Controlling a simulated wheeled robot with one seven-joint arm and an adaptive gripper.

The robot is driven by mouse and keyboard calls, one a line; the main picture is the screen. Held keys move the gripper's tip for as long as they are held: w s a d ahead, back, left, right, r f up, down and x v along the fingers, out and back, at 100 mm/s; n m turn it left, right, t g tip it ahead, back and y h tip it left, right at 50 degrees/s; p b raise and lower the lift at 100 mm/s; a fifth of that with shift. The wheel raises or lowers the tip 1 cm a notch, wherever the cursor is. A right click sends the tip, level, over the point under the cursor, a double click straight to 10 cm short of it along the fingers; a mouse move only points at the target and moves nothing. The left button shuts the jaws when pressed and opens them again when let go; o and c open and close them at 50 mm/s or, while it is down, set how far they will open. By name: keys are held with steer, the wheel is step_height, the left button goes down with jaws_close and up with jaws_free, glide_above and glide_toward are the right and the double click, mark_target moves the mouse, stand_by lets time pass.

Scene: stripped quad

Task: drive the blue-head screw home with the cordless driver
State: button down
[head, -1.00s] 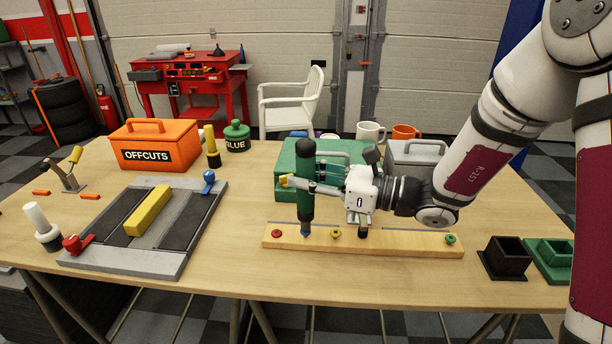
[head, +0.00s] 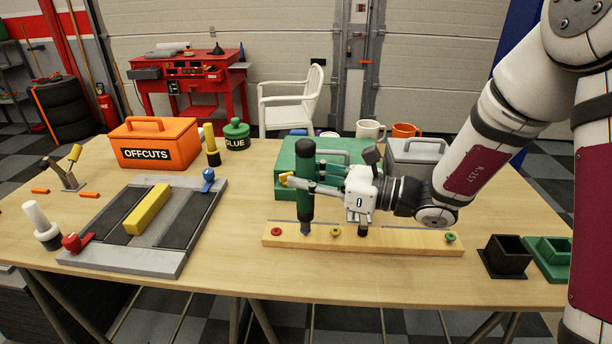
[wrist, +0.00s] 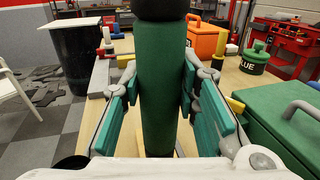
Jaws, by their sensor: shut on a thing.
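The cordless driver (head: 305,185), green with a black top, stands upright over the wooden beam (head: 400,241). Its lower end meets the beam between the red-head screw (head: 276,231) and the yellow-head screw (head: 335,232). My gripper (head: 303,184) is shut on the driver's body. In the wrist view, the teal finger pads flank the green driver body (wrist: 162,90), and the driver's lower end is hidden. A green-head screw (head: 450,237) sits at the beam's right end.
A green case (head: 285,175) and grey box (head: 415,160) stand behind the beam. A grey board (head: 185,240) with a yellow block (head: 148,210) lies left, before the orange offcuts box (head: 150,145). Black (head: 505,258) and green (head: 550,258) square holders stand right.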

mark_target(314, 153)
steer(key=shift+f, duration=0.65)
stand_by(1.4)
steer(key=shift+r+p, duration=2.45)
steer(key=shift+r, duration=1.1)
steer(key=shift+s, duration=0.1)
